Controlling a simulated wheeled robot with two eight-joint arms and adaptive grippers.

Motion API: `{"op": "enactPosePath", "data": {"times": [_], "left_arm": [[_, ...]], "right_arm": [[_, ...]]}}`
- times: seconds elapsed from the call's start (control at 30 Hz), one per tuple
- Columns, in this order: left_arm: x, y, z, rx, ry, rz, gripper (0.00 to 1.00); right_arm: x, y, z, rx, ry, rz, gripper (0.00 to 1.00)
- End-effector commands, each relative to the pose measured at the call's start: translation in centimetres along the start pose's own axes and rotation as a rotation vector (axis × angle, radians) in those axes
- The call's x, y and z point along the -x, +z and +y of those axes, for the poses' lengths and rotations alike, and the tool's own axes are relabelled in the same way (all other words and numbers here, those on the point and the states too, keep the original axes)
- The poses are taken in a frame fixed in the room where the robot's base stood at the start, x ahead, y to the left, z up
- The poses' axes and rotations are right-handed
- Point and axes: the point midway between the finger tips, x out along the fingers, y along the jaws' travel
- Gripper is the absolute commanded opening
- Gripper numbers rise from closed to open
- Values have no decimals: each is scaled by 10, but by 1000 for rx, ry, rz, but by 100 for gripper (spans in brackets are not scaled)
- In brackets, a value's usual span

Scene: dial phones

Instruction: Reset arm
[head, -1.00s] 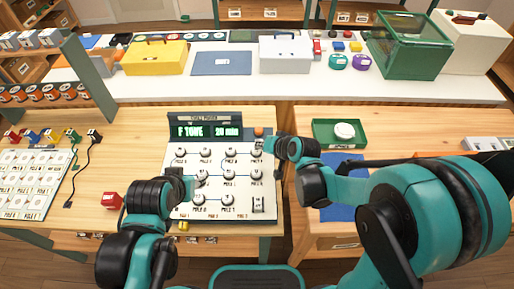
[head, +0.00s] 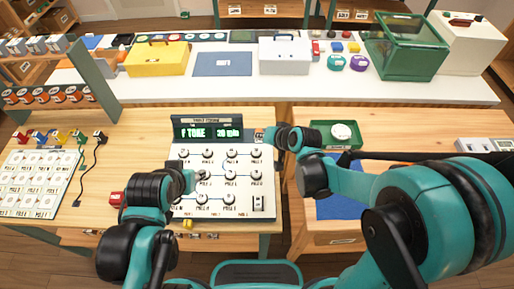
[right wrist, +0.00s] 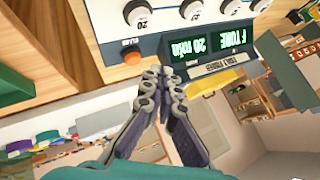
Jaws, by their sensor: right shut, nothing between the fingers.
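The white dial panel (head: 216,190) stands on the wooden bench with rows of round knobs. Its green display (head: 208,131) reads roughly "F TONE 20 min" and shows upside down in the right wrist view (right wrist: 221,42). My right gripper (head: 262,136) is at the panel's upper right corner. In the right wrist view, my right gripper (right wrist: 161,74) is shut and empty, its tips beside the display housing and close to an orange button (right wrist: 131,57). I cannot tell whether they touch. My left gripper (head: 197,182) is over the panel's left side; its fingers are too small to read.
A green tray (head: 355,142) with a white round item lies right of the panel. A white card board (head: 38,183) and cables lie at left. A yellow toolbox (head: 157,58) and green bin (head: 409,50) stand behind.

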Motion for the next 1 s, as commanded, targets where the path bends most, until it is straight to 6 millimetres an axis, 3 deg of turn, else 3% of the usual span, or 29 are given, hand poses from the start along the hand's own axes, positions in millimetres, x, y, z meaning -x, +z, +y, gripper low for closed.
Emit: {"op": "enactPosePath", "data": {"times": [0.7, 0.87, 1.0], "left_arm": [[-1, 0, 0, 0, 0, 0, 40], [0, 0, 0, 0, 0, 0, 40], [0, 0, 0, 0, 0, 0, 40]], "right_arm": [[3, 0, 1, 4, 5, 1, 0], [33, -2, 10, 39, 54, 8, 0], [79, 2, 26, 95, 132, 14, 0]]}}
